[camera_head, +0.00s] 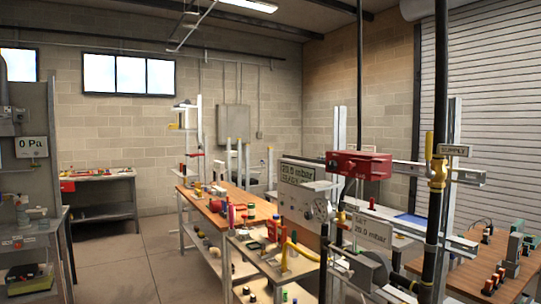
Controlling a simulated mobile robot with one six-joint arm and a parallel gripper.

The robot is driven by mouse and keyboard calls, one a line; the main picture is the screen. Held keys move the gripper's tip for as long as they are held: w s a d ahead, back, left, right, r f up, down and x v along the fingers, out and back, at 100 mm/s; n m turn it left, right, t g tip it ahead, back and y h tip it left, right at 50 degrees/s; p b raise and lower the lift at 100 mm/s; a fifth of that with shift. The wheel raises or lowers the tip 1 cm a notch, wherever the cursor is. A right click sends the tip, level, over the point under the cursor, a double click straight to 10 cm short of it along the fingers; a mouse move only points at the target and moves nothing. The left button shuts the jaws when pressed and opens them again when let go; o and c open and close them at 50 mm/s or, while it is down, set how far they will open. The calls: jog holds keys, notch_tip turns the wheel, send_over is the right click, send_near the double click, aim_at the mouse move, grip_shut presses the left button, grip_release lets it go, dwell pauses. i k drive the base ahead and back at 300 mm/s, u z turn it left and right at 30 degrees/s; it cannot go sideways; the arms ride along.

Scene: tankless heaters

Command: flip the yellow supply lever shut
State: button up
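The yellow supply lever (429,147) is at the right of the head view. It stands upright, roughly in line with the dark vertical pipe (440,80). It is on a yellow valve body (438,175) fitted to that pipe. I cannot make out my gripper anywhere in this view, and nothing is seen touching the lever.
A red block-like unit (358,165) and a grey box reading 20.0 mbar (305,172) stand left of the lever. Wooden-topped benches (215,212) with small parts fill the middle. Another bench (470,262) is at lower right. Open floor (130,265) lies at left.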

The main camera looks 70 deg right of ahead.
aim_at(428, 174)
jog(key=z, duration=3.35)
jog(key=k, duration=1.35)
jog(key=z, duration=0.5)
jog(key=i, duration=2)
jog(key=z, duration=0.2)
